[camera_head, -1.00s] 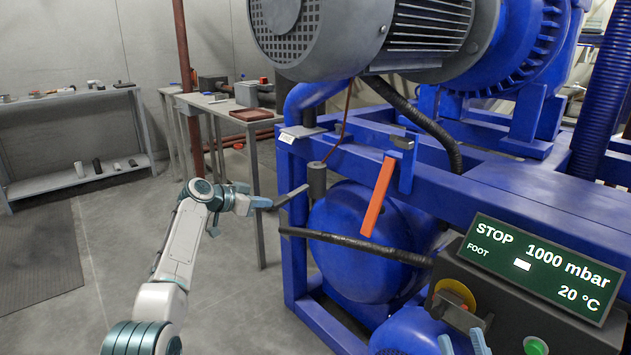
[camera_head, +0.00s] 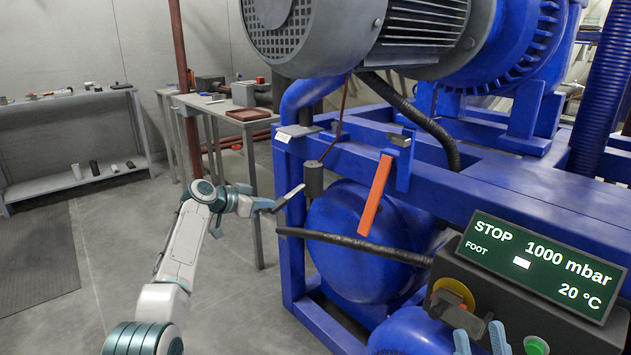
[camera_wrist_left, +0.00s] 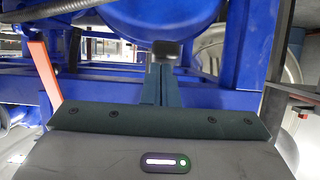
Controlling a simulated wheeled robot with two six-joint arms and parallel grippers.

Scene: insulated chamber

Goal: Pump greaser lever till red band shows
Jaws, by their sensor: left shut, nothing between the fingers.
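The greaser is a dark grey upright cylinder (camera_head: 313,180) at the near left corner of the blue frame. In the left wrist view the shut fingers (camera_wrist_left: 160,80) point at a dark block (camera_wrist_left: 166,50), perhaps the lever's end. No red band shows on the cylinder. My right gripper (camera_head: 481,342) is at the bottom edge, its two blue fingertips apart, partly cut off.
An orange-red bar (camera_head: 376,195) hangs on the frame right of the greaser. A black hose (camera_head: 352,243) runs below it. The control box display (camera_head: 540,265) reads STOP, 1000 mbar. Benches (camera_head: 80,100) stand at the back left; the floor between is clear.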

